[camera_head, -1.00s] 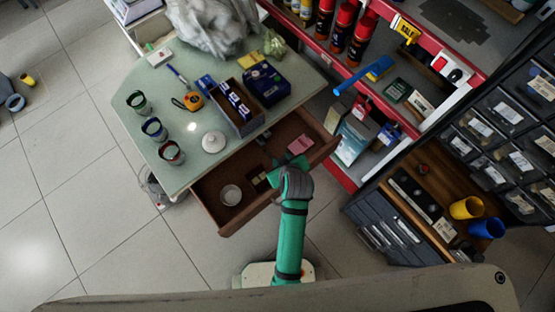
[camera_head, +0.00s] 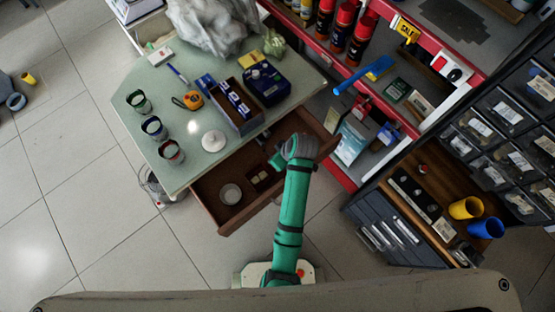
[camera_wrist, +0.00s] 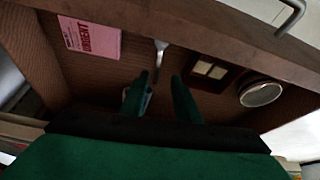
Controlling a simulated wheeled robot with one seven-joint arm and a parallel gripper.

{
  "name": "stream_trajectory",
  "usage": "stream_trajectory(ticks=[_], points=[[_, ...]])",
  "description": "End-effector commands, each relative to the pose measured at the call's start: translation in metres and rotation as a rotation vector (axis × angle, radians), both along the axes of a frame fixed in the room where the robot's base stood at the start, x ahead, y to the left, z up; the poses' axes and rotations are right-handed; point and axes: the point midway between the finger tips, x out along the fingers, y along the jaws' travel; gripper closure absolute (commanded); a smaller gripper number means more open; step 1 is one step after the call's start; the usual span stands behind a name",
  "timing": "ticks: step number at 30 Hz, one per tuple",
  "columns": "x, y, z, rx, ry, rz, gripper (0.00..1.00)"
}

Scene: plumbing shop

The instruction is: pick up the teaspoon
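A thin silver handle, apparently the teaspoon (camera_wrist: 160,47), lies on the floor of the open brown drawer (camera_wrist: 60,80) in the wrist view. It points down between the fingers of my gripper (camera_wrist: 161,76); its lower part cannot be made out. My gripper is open, its two green fingers apart and nothing visibly held. In the head view my gripper (camera_head: 277,161) is over the middle of the drawer (camera_head: 212,212), and I cannot pick out the teaspoon there.
A pink booklet (camera_wrist: 88,38) lies left of the handle. A small compartmented box (camera_wrist: 208,74) and a round dish (camera_wrist: 260,95) are on its right. The drawer walls stand close around. The table (camera_head: 130,110) with cups and boxes is behind, and a red shelf (camera_head: 435,118) is to the right.

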Motion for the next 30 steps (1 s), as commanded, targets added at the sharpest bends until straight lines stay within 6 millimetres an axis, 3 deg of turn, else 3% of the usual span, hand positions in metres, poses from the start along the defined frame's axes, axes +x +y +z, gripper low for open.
stream_trajectory(ticks=[10,20,24,30], points=[[0.014,0.007,-0.040,0.000,0.002,-0.001,0.71],[0.017,0.009,-0.047,-0.001,-0.001,0.000,0.71],[0.017,0.009,-0.047,0.000,0.000,-0.001,1.00],[0.017,0.009,-0.047,0.000,0.000,-0.001,1.00]])
